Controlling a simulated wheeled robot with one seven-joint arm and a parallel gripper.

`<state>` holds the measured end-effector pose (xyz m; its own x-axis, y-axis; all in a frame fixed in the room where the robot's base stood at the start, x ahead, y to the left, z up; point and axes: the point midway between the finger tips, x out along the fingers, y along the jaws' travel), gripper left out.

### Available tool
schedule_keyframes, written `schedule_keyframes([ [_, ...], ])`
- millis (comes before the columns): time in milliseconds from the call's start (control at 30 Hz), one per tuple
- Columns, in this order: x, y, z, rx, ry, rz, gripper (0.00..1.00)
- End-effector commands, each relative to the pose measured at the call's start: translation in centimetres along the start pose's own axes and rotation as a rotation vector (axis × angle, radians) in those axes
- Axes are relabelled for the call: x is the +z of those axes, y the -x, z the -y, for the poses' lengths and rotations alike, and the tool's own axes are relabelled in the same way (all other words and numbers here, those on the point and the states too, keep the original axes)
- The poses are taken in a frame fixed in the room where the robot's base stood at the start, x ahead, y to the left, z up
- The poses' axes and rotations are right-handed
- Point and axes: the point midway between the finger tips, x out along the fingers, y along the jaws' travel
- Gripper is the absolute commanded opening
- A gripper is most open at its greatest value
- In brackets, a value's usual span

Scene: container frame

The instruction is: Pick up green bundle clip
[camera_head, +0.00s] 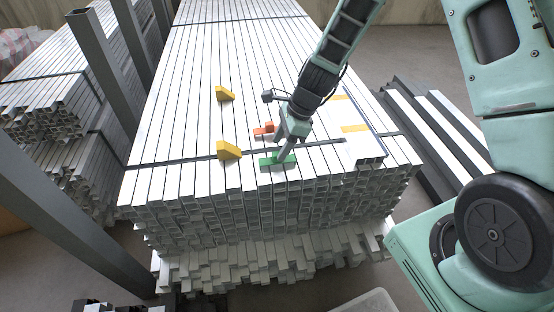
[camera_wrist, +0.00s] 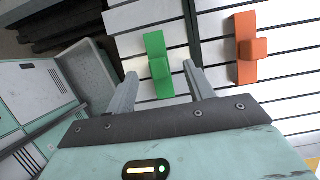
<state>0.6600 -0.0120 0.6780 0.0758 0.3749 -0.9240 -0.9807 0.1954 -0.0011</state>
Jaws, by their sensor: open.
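The green bundle clip (camera_head: 278,160) lies on top of the stack of metal bars, close to its front edge. In the wrist view the green clip (camera_wrist: 157,66) stands just ahead of my gripper (camera_wrist: 160,85), roughly between the two open fingers in the picture. My gripper (camera_head: 287,152) is above the clip in the head view and partly covers it. The jaws are open and empty. Whether the fingertips are level with the clip cannot be told.
An orange clip (camera_head: 265,130) lies just behind the green one; it also shows in the wrist view (camera_wrist: 246,48). Two yellow wedges (camera_head: 229,150) (camera_head: 225,94) sit to the left. A dark strap (camera_head: 160,165) crosses the bars (camera_head: 190,60). Grey posts (camera_head: 95,65) stand at left.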

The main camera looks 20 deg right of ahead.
Motion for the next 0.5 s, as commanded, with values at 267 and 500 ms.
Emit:
schedule_keyframes([
  [267,-0.3,-3.8,-0.3,0.002,-0.001,0.001,0.53],
  [500,-0.2,-3.9,-0.3,0.001,0.0,0.001,0.53],
])
